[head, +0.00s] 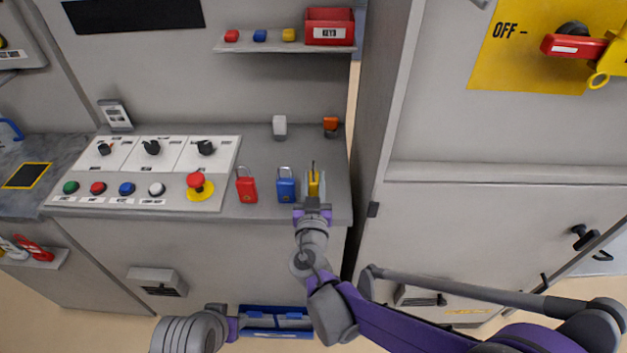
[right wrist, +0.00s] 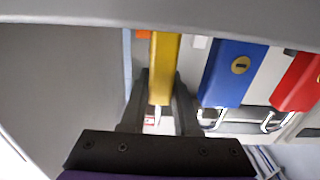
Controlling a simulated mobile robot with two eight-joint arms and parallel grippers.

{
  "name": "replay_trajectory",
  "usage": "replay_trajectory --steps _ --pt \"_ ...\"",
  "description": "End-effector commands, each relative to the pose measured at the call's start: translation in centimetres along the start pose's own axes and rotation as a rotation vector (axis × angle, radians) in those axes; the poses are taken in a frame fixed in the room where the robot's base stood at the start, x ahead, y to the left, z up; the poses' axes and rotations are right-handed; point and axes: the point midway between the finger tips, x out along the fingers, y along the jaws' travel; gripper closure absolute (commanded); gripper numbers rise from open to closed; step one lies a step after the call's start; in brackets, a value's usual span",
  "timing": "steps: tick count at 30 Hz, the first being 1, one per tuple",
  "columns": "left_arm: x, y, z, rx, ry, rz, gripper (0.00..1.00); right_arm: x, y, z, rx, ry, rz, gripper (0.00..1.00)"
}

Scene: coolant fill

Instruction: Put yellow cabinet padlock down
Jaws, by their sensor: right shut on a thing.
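The yellow padlock (head: 314,184) is at the right end of the grey console shelf, beside the blue padlock (head: 286,186). My right gripper (head: 313,190) is shut on it. In the right wrist view the yellow padlock (right wrist: 164,68) sits between the two dark fingers of my right gripper (right wrist: 160,105), with its shackle partly hidden. Whether its base touches the shelf I cannot tell. The red padlock (head: 247,188) stands left of the blue one. Part of my left arm shows at the bottom; its gripper (head: 233,328) is only partly seen and its fingers are unclear.
The console shelf (head: 335,205) ends just right of the yellow padlock, at a grey cabinet. A red emergency button (head: 196,182) and switch panel are to the left. A white block (head: 279,125) and an orange item (head: 330,125) stand behind. A blue tray (head: 275,333) is below.

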Motion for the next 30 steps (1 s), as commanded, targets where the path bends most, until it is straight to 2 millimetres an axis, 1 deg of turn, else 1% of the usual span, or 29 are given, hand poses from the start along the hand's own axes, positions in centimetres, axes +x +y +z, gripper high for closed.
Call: replay_trajectory --steps 5,9,10,14,15,22,25,28,30 --pt "0.0 0.0 0.0 0.0 0.0 0.0 0.52 0.0 0.0 -0.1 0.0 0.0 0.0 1.0" --pt "0.2 0.0 0.1 0.0 -0.001 0.0 0.52 0.0 0.0 0.4 0.0 0.0 0.0 1.0" --pt "0.2 0.0 0.1 0.0 -0.001 0.0 0.52 0.0 0.0 0.3 0.0 0.0 0.0 0.65" --pt "0.1 0.0 0.1 0.0 -0.001 0.0 0.52 0.0 0.0 0.2 0.0 0.0 0.0 0.42" --pt "0.1 0.0 0.1 0.0 -0.001 0.0 0.52 0.0 0.0 0.2 0.0 0.0 0.0 0.41" --pt "0.1 0.0 0.1 0.0 0.0 0.0 0.52 0.0 0.0 0.2 0.0 0.0 0.0 0.41" --pt "-0.2 0.0 -0.1 0.0 0.001 0.0 0.52 0.0 0.0 -0.3 0.0 0.0 0.0 0.41" --pt "0.0 0.0 0.0 0.0 0.0 0.0 0.52 -1.3 -0.1 -0.1 0.001 0.0 -0.002 0.41" --pt "0.0 0.0 0.0 0.0 0.0 0.0 0.52 -2.6 -0.1 -0.1 0.0 0.0 -0.002 0.41"
